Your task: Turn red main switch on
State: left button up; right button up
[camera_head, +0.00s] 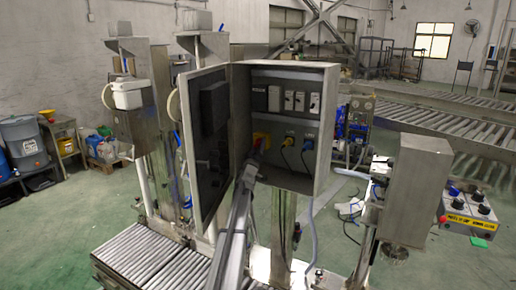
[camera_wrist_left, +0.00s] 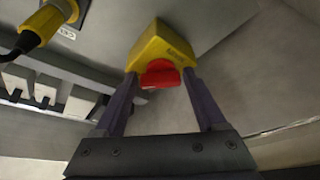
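The red main switch (camera_wrist_left: 160,75) is a red knob on a yellow housing (camera_wrist_left: 160,45), fixed to a grey panel inside the cabinet. In the head view its yellow housing (camera_head: 262,139) shows at the lower left inside the open cabinet, partly behind my arm. My left gripper (camera_wrist_left: 160,78) is in front of the knob, its two dark fingers spread on either side of it. The fingers look open; whether they touch the knob I cannot tell. In the head view my left gripper (camera_head: 252,165) reaches up into the cabinet. My right gripper is not in view.
The cabinet (camera_head: 325,120) has its door (camera_head: 205,150) swung open to the left. Beside the switch are yellow plugs with cables (camera_head: 288,142) and a row of breakers (camera_head: 300,101). A button box (camera_head: 470,215) stands at right. A roller conveyor (camera_head: 150,262) lies below.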

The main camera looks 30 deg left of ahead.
pick_arm(q)
jog(key=shift+o, duration=1.4)
jog(key=b+v, duration=0.2)
jog(key=v, duration=0.5)
jog(key=shift+s, duration=0.35)
jog(key=shift+d+f, duration=0.1)
jog(key=shift+d, duration=0.05)
